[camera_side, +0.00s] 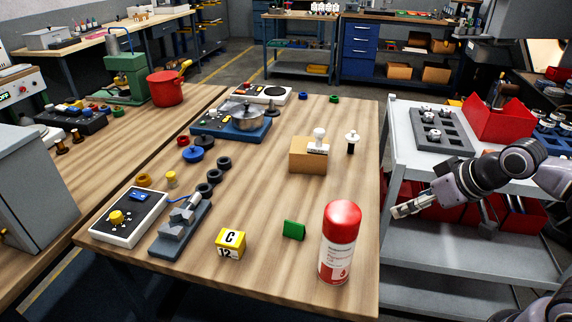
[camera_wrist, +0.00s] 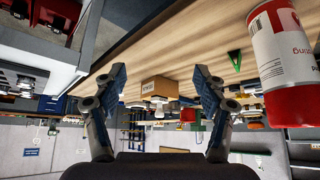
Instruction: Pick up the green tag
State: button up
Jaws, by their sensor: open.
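The green tag (camera_side: 293,230) stands on the front part of the wooden table, left of the red and white spray can (camera_side: 340,243) and right of a yellow block marked C (camera_side: 230,243). In the wrist view, which is upside down, a small green piece (camera_wrist: 235,60) beside the can looks like the tag. My gripper (camera_side: 402,211) is off the table's right edge, beside the grey cart, and apart from the tag. The wrist view shows its two fingers (camera_wrist: 158,75) spread with nothing between them.
The spray can stands between the tag and my arm's side. A cardboard box (camera_side: 308,156) with a white-knobbed stamp sits farther back. A grey vise (camera_side: 180,230) stands at left. The grey cart (camera_side: 425,172) carries a tray and red bin. Table around the tag is mostly clear.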

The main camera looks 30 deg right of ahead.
jog(key=w+a+r+m+g, duration=0.2)
jog(key=w+a+r+m, duration=0.1)
jog(key=w+a, duration=0.2)
jog(key=m+g+h, duration=0.2)
jog(key=m+h, duration=0.2)
jog(key=m, duration=0.4)
send_near(295, 223)
jog(key=shift+g, duration=0.3)
jog(key=x, duration=1)
jog(key=shift+w, duration=0.3)
jog(key=c, duration=0.8)
